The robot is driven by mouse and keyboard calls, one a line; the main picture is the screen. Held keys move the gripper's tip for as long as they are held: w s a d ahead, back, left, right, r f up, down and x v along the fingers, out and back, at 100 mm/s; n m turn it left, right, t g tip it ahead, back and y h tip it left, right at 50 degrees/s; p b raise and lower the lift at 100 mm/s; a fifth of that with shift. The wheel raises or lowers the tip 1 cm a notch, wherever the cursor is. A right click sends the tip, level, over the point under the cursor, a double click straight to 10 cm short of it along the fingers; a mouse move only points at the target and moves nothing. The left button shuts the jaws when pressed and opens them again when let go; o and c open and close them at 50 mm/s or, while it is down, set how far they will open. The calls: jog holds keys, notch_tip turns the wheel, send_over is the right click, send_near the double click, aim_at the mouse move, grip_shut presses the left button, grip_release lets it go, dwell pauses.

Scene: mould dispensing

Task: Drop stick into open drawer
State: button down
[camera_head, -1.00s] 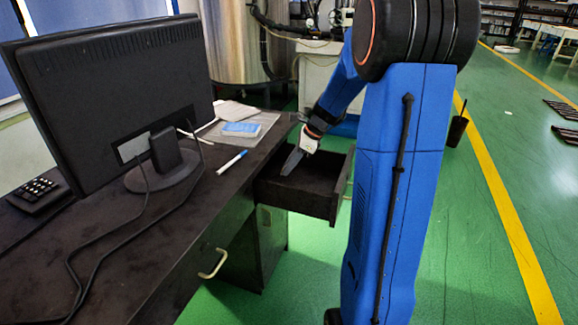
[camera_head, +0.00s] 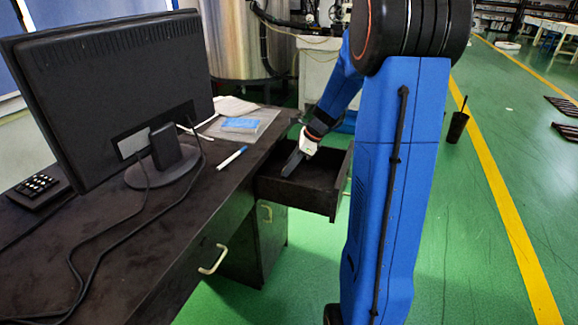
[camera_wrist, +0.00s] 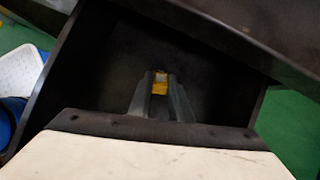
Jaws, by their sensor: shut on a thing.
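The open drawer (camera_head: 327,205) sticks out from the right side of the dark desk in the head view. Its dark inside also shows in the wrist view (camera_wrist: 100,70). My gripper (camera_head: 291,165) points down into the drawer. In the wrist view its fingers (camera_wrist: 160,90) are shut on a small yellow piece, the stick (camera_wrist: 160,82), above the drawer floor. Only the stick's near end shows; the rest is hidden between the fingers. I cannot tell whether it touches the floor. In the head view the stick cannot be made out.
A monitor (camera_head: 110,90), a keypad (camera_head: 38,190), a white-and-blue marker (camera_head: 231,158) and a blue box (camera_head: 240,125) stand or lie on the desk (camera_head: 150,255). A closed drawer handle (camera_head: 213,260) is at the desk front.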

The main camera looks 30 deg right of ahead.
jog(key=shift+f, duration=0.15)
jog(key=c, duration=1.5)
grip_release()
jog(key=shift+c, duration=0.2)
jog(key=v, duration=1.7)
